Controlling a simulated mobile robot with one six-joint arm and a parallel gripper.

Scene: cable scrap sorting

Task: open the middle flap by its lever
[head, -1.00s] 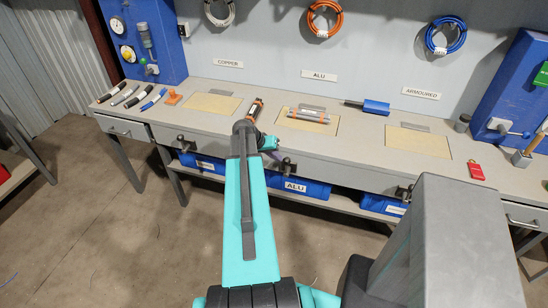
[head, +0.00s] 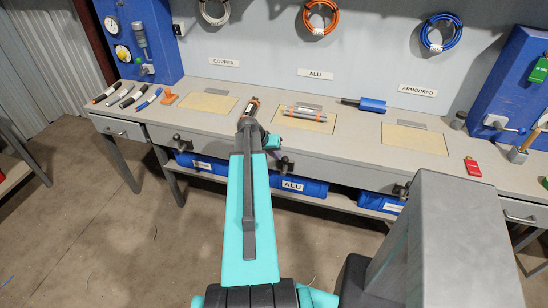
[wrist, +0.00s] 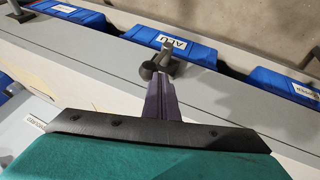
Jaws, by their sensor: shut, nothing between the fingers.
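The middle flap (head: 290,122) is a tan panel under the ALU sign, lying level with the bench top. Grey cable pieces with orange ends (head: 304,112) rest on it. Its dark lever (head: 285,164) sticks out from the bench front above the ALU bin. In the wrist view the lever (wrist: 165,52) shows a round dark knob and a grey bar. My gripper (head: 280,153) is at the bench's front edge close to the lever, partly hidden behind my arm. Its purple fingers (wrist: 159,80) are shut and empty, tips overlapping the knob in view; I cannot tell whether they touch.
Tan flaps lie at left (head: 208,104) and right (head: 415,138), each with its own lever. Blue bins (head: 303,188) sit on the shelf below. Another cable piece (head: 251,106) lies left of the middle flap. A blue tool (head: 372,105) lies behind it.

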